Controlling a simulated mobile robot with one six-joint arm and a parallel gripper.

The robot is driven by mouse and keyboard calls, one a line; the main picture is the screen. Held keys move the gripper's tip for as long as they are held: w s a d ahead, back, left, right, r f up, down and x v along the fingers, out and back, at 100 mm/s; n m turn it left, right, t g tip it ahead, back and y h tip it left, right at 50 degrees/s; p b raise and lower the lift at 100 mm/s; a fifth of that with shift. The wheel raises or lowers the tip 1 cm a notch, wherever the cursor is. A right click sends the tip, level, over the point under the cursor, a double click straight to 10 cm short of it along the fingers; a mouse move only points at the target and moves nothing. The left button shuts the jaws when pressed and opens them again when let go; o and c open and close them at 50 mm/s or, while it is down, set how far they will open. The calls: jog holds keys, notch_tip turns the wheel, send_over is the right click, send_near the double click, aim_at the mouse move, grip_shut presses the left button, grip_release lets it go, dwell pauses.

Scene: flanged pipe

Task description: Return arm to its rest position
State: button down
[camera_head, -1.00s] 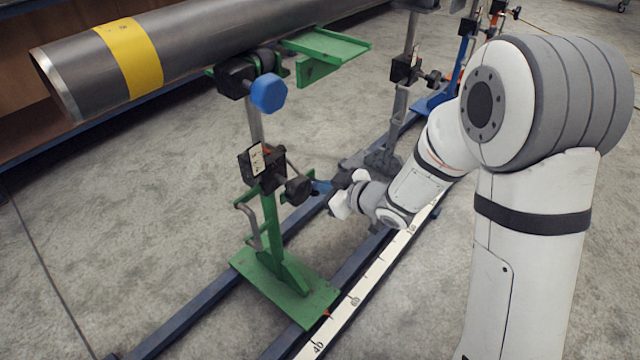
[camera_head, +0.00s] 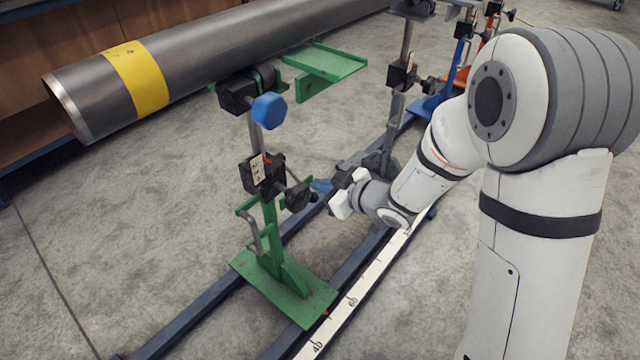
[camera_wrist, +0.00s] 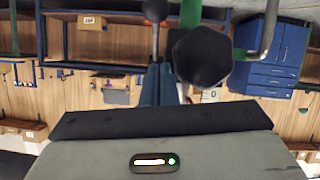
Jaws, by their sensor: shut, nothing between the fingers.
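My arm (camera_head: 535,230) reaches from the right of the head view, bent at a large grey joint. My gripper (camera_head: 321,186) is at its end, pointing left toward the green pipe stand (camera_head: 283,278). Its blue fingers are small here, just right of the stand's black clamp knob (camera_head: 300,196); I cannot tell whether they touch it. In the wrist view the blue fingers (camera_wrist: 159,86) are shut with nothing between them. A dark knob (camera_wrist: 201,57) stands close beside them and hides part of the view.
A steel pipe (camera_head: 205,62) with a yellow band rests on the stands above and left of my gripper. A blue knob (camera_head: 270,110) sits under it. Dark rails and a white scale (camera_head: 345,312) run below. A blue stand (camera_head: 428,108) is farther back. Open floor lies left.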

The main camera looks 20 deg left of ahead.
jog(key=s+d+r+p, duration=0.1)
jog(key=s+d+p, duration=0.1)
jog(key=d, duration=0.6)
jog(key=shift+s+d+r, duration=0.25)
jog(key=shift+s, duration=0.55)
jog(key=w+d+r+m+t+h+p, duration=0.3)
jog(key=d+r+m+h+p, duration=0.7)
jog(key=d+r+p, duration=0.85)
jog(key=s+d+r+m+g+h+p, duration=0.1)
jog(key=s+d+r+m+g+p, duration=0.1)
jog(key=s+r, duration=0.6)
jog(key=s+d+r+m+g+h+p, duration=0.1)
jog(key=s+d+r+m+g+p, duration=0.2)
jog(key=s+r+p, duration=0.3)
notch_tip(320, 180, up, 5)
jog(key=shift+s+d+f+g, duration=0.2)
jog(key=shift+s+g, duration=0.2)
jog(key=shift+s, duration=0.85)
